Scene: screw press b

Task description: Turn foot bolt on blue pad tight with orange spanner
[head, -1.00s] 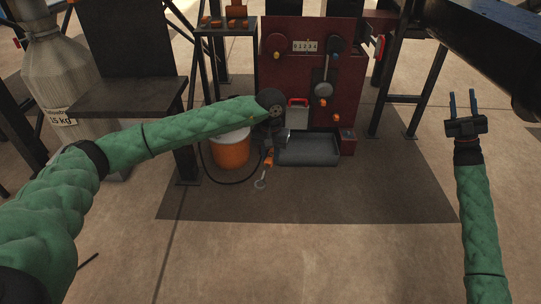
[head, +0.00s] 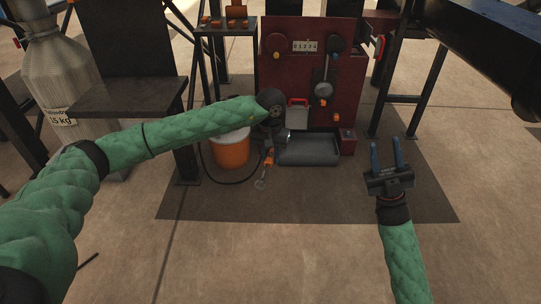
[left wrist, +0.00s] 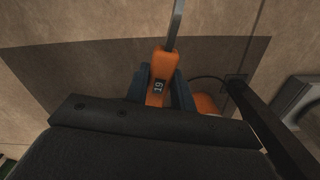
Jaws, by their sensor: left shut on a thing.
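The orange spanner (head: 261,182) hangs below my left gripper (head: 269,150), its steel ring end pointing down over the dark mat in the head view. In the left wrist view, its orange handle (left wrist: 157,88), marked 19, sits between the blue fingers of my left gripper (left wrist: 160,85), which is shut on it. The steel shank runs up out of the picture, so the ring end is hidden there. My right gripper (head: 386,152) is open and empty at the right, fingers pointing away. I cannot make out the foot bolt or the blue pad in either view.
A red machine (head: 282,75) with a counter stands at the back, with a grey box-shaped part (head: 309,151) at its foot. An orange bucket (head: 231,153) stands left of the spanner, beside a dark bench (head: 130,97). The front of the mat (head: 310,200) is clear.

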